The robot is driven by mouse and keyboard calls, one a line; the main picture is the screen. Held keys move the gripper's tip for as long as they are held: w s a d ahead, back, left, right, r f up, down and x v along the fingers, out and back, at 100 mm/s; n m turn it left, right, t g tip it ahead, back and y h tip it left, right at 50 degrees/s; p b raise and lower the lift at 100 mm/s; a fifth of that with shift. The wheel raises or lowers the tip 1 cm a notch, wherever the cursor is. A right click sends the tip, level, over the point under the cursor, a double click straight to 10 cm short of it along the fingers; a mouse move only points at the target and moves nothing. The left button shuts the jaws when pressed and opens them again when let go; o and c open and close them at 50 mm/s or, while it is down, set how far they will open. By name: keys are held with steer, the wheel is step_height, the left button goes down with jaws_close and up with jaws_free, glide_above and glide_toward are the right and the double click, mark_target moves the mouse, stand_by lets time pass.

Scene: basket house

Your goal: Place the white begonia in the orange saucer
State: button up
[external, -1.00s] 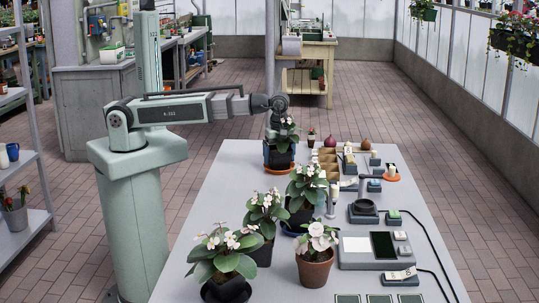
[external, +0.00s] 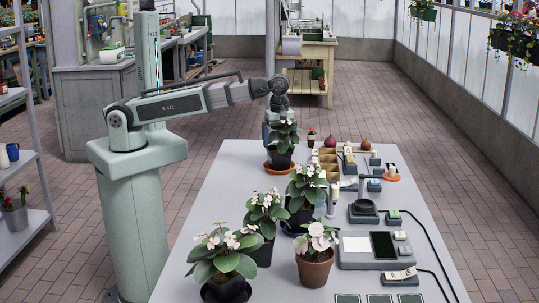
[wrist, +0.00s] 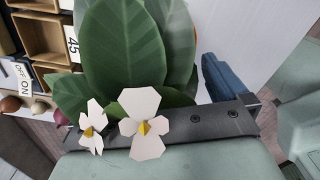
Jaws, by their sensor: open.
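A white begonia (external: 283,138) with green leaves and a dark pot stands upright in the orange saucer (external: 268,169) at the far left of the table. My gripper (external: 275,132) is open, above the pot and at the height of the leaves. One blue finger shows left of the plant; the other is hidden. In the wrist view, the begonia's leaves (wrist: 125,50) and two white blooms fill the middle, with a blue finger (wrist: 228,80) beside them.
Several other potted white-flowered plants stand nearer, including one in a terracotta pot (external: 314,272). A wooden compartment box (external: 326,165) is right of the begonia. The table's left strip (external: 225,185) is clear.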

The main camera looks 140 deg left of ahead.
steer(key=shift+r, duration=2.7)
